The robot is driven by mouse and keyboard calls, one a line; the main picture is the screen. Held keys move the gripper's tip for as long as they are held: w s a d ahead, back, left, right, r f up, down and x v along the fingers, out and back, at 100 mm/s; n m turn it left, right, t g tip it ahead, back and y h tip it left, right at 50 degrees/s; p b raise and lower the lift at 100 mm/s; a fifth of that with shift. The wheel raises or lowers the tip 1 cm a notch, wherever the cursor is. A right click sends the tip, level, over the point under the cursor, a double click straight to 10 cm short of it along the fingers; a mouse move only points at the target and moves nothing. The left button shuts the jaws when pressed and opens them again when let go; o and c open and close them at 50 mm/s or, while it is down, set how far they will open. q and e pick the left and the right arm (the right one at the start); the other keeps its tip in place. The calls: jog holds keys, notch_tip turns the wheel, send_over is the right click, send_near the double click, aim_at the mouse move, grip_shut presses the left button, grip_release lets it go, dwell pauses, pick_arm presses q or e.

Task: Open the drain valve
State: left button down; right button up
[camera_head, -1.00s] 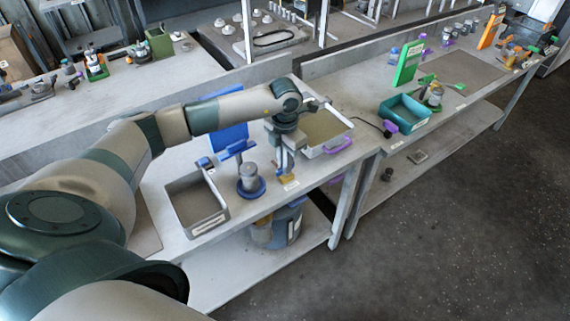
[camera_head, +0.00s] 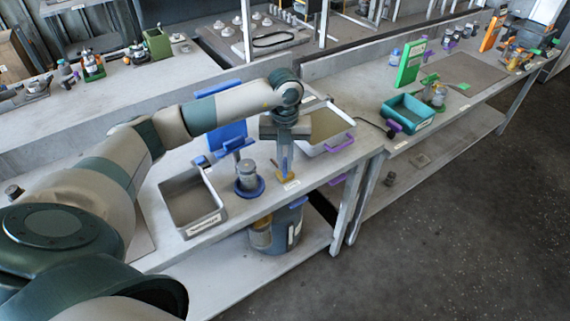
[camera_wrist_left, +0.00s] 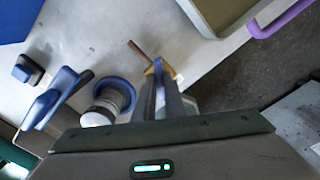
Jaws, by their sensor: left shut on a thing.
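A small yellow-orange fitting (camera_head: 286,176), which looks like the drain valve, sits at the front edge of the near bench, just behind a white label. In the left wrist view its yellow part (camera_wrist_left: 156,67) shows at the fingertips, with a thin brown rod (camera_wrist_left: 138,51) sticking out to the upper left. My left gripper (camera_head: 285,170) points down from above and is shut on this fitting. The fingers (camera_wrist_left: 162,80) hide much of it, so I cannot tell the exact valve position. My right gripper is not in view.
A grey cylinder on a blue base (camera_head: 247,184) stands close left of the gripper. Further left is a grey open tray (camera_head: 216,214). Behind right is a white tray with a purple handle (camera_head: 341,143). A blue-grey drum (camera_head: 289,226) stands on the lower shelf.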

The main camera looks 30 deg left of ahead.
pick_arm(q)
jog(key=n+b, duration=0.1)
jog(key=n, duration=0.2)
jog(key=shift+n, duration=1)
jog(key=shift+r, duration=0.1)
jog(key=c, duration=1.8)
grip_release()
